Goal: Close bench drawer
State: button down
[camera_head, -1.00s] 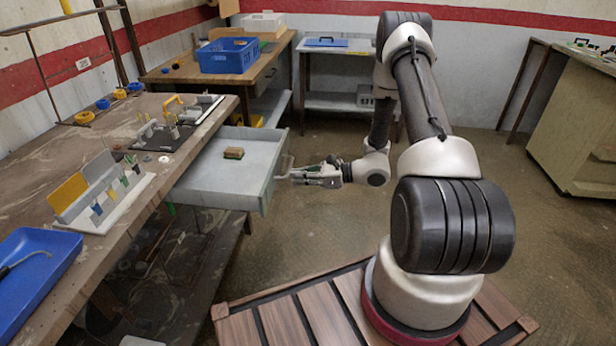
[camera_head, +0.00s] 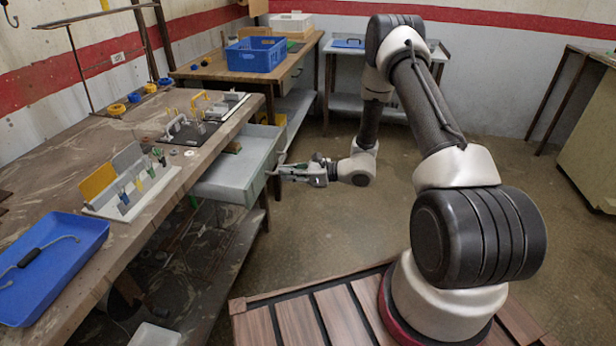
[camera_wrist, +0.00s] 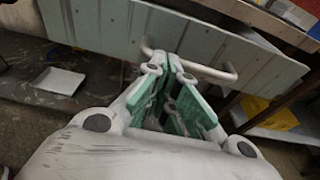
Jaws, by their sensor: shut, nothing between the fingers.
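The bench drawer (camera_head: 232,176) is a pale grey-green box, partly pulled out from under the bench top (camera_head: 228,122). Its front panel (camera_wrist: 106,28) with a light bar handle (camera_wrist: 213,73) fills the upper part of the wrist view. A brown block (camera_head: 232,146) lies in the drawer, partly hidden by the bench edge. My gripper (camera_head: 276,171) is shut and empty, with its fingertips at the drawer front. In the wrist view my gripper's tips (camera_wrist: 172,62) are at the handle, against or very near the panel; I cannot tell exact contact.
On the bench stand a blue tray (camera_head: 40,285), a white tool holder (camera_head: 130,195) and a black fixture board (camera_head: 190,132). A second bench with a blue crate (camera_head: 256,54) is behind. The floor (camera_head: 430,150) right of the drawer is clear.

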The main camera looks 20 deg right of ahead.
aim_at(243, 170)
jog(key=r+x, duration=0.1)
jog(key=x, duration=0.4)
jog(key=r+x, duration=0.1)
jog(key=x, duration=0.4)
jog(key=r+x, duration=0.1)
jog(key=x, duration=0.4)
jog(key=shift+w+a, duration=0.15)
jog(key=shift+a, duration=0.35)
jog(key=shift+w+a+r, duration=0.1)
jog(key=shift+r, duration=0.1)
